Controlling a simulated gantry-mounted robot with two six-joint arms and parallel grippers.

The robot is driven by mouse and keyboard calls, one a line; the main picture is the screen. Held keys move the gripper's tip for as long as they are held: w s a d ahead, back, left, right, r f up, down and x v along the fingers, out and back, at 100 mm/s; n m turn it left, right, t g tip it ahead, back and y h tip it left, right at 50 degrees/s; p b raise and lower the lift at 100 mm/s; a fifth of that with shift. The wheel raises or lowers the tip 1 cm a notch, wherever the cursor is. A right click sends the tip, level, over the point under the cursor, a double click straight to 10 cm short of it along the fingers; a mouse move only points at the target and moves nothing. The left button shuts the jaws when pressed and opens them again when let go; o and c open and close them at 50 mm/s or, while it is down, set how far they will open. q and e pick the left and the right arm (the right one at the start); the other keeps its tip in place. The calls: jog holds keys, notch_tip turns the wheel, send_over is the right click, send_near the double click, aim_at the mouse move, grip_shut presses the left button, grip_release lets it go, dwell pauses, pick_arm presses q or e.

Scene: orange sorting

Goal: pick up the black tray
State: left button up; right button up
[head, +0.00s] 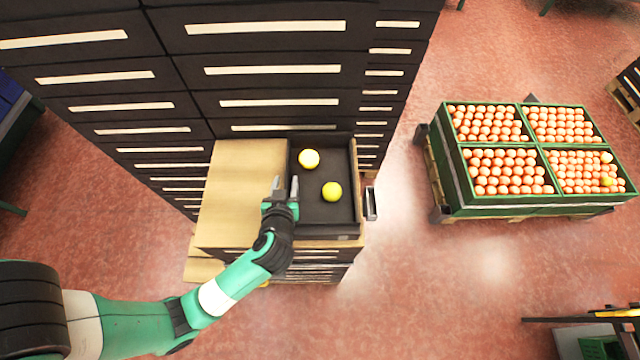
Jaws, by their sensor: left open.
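The black tray (324,212) sits on a stack beside the tall dark crates in the head view. It holds a pale yellow fruit (309,159) near its back and a yellow-green fruit (332,191) near its middle. My left gripper (286,184) is open at the tray's left side, its two fingers pointing toward the back. The fingertips overlap the tray's left wall in the picture; I cannot tell whether they touch it. My right gripper is not in view.
A tan board (240,190) lies left of the tray. Tall stacked dark crates (270,70) stand behind. Green crates of oranges (458,180) stand on a pallet at the right. A metal handle (370,203) sticks out right of the tray. Red floor lies open between.

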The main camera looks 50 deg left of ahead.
pick_arm(q)
grip_shut()
jog(key=shift+r, duration=0.1)
dwell(1.2)
